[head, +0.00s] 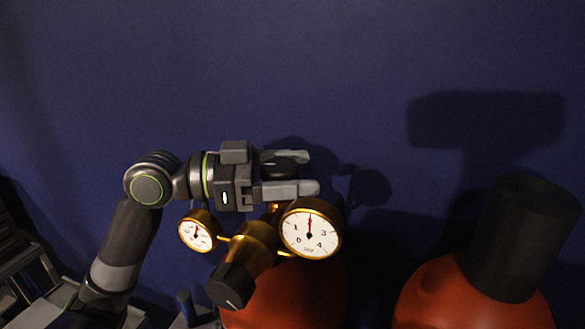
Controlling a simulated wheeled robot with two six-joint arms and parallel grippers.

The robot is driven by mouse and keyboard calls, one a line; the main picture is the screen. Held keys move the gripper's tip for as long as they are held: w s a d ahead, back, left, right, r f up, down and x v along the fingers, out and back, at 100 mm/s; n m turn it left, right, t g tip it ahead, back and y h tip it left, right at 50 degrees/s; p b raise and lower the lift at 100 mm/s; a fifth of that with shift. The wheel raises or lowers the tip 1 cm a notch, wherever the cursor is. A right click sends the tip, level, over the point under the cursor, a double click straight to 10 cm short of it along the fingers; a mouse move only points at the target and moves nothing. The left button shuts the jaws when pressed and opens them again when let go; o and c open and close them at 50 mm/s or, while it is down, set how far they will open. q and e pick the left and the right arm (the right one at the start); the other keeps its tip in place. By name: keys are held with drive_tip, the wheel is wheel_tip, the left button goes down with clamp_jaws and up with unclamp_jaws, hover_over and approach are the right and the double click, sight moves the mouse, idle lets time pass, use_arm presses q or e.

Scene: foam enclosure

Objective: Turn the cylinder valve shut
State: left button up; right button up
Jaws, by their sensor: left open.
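An orange-red cylinder (290,303) stands at the bottom centre with a brass regulator (252,243) at its top. The regulator carries a small gauge (197,234), a large gauge (311,234) and a black knob (232,287) pointing down and forward. My left gripper (312,172) comes in from the left, above the gauges. The valve's handle is not clearly visible; the gripper and large gauge cover that area. My right gripper is not in view.
A second orange-red cylinder (470,298) with a tall black cap (520,238) stands at the lower right. A plain dark blue wall (300,70) is behind, with shadows on it. Dark and grey items lie at the lower left. The space above the gripper is clear.

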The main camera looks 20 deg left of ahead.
use_arm(q)
drive_tip(key=c, duration=1)
drive_tip(key=shift+o, duration=0.2)
drive_tip(key=shift+f+m+g+b, duration=0.15)
drive_tip(key=shift+m+g+b, duration=0.15)
drive_tip(key=shift+g+b, duration=0.35)
drive_tip(key=m+g+b, duration=0.1)
drive_tip(key=m+g+h+b, duration=0.1)
drive_tip(key=g+b, duration=0.1)
drive_tip(key=m+g+b, duration=0.1)
drive_tip(key=g+b, duration=0.1)
drive_tip(key=shift+s+d+f+m, duration=0.1)
drive_tip(key=shift+s+m, duration=0.15)
drive_tip(key=shift+m, duration=0.05)
drive_tip(key=m+g+b, duration=0.1)
drive_tip(key=g, duration=0.1)
drive_tip(key=m+g+b, duration=0.2)
drive_tip(key=g, duration=0.1)
drive_tip(key=shift+s+m+g, duration=0.3)
drive_tip(key=shift+g, duration=0.05)
drive_tip(key=shift+s+a+r+m+g+y+b, duration=0.15)
drive_tip(key=shift+m+g+y+b, duration=0.1)
drive_tip(key=shift+m+g+y, duration=0.9)
drive_tip(key=shift+s+a+r+m+g+y+b, duration=0.2)
drive_tip(key=shift+m+g+y, duration=0.45)
drive_tip(key=shift+g, duration=1)
drive_tip(key=shift+d+f+m, duration=0.1)
drive_tip(key=shift+f+m, duration=0.05)
drive_tip(key=shift+m, duration=0.15)
